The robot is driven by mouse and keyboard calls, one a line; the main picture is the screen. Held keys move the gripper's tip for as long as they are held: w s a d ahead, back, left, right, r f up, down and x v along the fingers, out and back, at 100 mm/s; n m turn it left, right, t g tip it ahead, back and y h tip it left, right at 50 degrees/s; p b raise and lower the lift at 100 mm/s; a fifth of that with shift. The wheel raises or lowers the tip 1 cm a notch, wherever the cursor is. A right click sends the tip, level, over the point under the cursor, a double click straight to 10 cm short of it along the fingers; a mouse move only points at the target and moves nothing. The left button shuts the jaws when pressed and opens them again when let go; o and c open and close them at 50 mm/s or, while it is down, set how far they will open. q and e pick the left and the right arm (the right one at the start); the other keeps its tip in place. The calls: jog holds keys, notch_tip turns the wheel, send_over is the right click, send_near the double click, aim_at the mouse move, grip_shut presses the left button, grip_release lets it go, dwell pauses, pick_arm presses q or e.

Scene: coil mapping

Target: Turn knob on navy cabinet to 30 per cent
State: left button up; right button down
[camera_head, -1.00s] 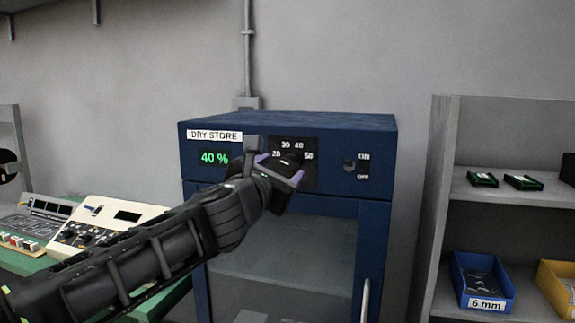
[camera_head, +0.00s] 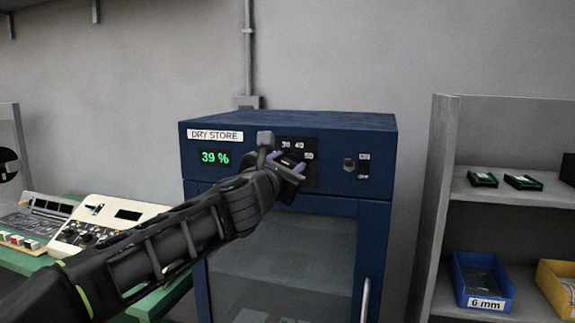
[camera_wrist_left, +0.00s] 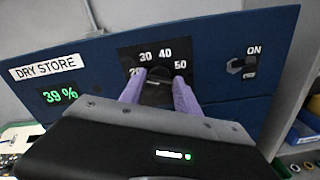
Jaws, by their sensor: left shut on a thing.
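The navy cabinet (camera_head: 340,128) labelled DRY STORE stands in the middle of the head view. Its green display (camera_head: 215,157) reads 39 %; it also shows in the left wrist view (camera_wrist_left: 59,95). The dark dial panel (camera_wrist_left: 166,52) carries the marks 20, 30, 40 and 50. The black knob (camera_wrist_left: 158,92) sits between the purple fingertips of my left gripper (camera_wrist_left: 160,88), which is shut on it. In the head view my left gripper (camera_head: 287,167) covers most of the knob and the 20 mark. The knob's pointer cannot be made out. My right gripper is not in view.
An ON/OFF switch (camera_head: 349,165) sits right of the dial. A glass door (camera_head: 290,255) is below. A grey shelf (camera_head: 500,195) with a blue 6 mm bin (camera_head: 483,285) stands at right. A cream instrument (camera_head: 105,223) is on the green bench at left.

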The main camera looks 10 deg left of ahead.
pick_arm(q)
grip_shut()
jog(key=shift+m+p, duration=0.3)
jog(key=shift+m, duration=0.1)
jog(key=m+p, duration=0.1)
jog(key=m, duration=0.2)
jog(key=shift+d+r+p, duration=0.1)
jog(key=shift+p, duration=0.3)
jog(key=m+p, duration=0.1)
jog(key=m, duration=0.1)
jog(key=m+p, duration=0.1)
jog(key=m, duration=0.2)
jog(key=shift+d+f, duration=0.1)
jog(key=shift+f, duration=0.1)
jog(key=o, duration=0.6)
grip_release()
jog(key=shift+o, duration=0.2)
